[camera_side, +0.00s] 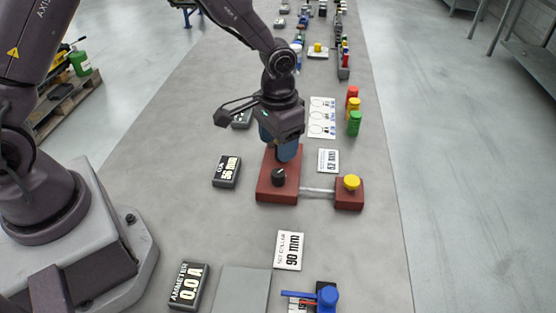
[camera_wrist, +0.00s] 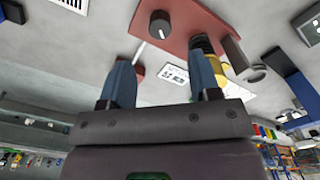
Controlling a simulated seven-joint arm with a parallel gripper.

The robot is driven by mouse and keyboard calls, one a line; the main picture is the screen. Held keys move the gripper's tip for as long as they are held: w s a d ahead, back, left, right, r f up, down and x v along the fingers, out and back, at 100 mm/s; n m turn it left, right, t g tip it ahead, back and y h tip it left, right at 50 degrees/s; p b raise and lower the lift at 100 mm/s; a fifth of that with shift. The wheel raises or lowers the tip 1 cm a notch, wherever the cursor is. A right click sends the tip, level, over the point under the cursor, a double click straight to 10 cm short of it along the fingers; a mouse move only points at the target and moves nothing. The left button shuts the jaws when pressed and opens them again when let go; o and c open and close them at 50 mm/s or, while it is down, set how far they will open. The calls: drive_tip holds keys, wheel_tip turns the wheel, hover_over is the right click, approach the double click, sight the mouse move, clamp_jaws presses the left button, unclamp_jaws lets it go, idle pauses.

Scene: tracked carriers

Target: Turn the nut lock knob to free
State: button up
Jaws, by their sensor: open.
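A black knob (camera_side: 278,177) stands on the dark red base block (camera_side: 277,195). In the wrist view the knob (camera_wrist: 160,24) shows a pale pointer mark on its face and sits on the red plate (camera_wrist: 196,14). I take it to be the nut lock knob; no label on it is readable. My gripper (camera_side: 287,156) is over the back part of the block, just behind the knob in the side view. In the wrist view its two blue fingers (camera_wrist: 161,76) are spread apart with nothing between them. The knob lies beyond the fingertips, apart from them.
A pale rod (camera_side: 318,190) joins the base block to a smaller red block (camera_side: 349,199) with a yellow knob (camera_side: 351,182). A 56 mm display (camera_side: 227,172) stands left and a 63 mm card (camera_side: 328,160) lies right.

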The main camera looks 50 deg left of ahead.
sight(278, 172)
wheel_tip(278, 172, up, 4)
drive_tip(key=shift+d, duration=0.1)
idle(0.4)
wheel_tip(278, 172, down, 12)
drive_tip(key=n, duration=1.8)
drive_tip(key=shift+f, duration=0.1)
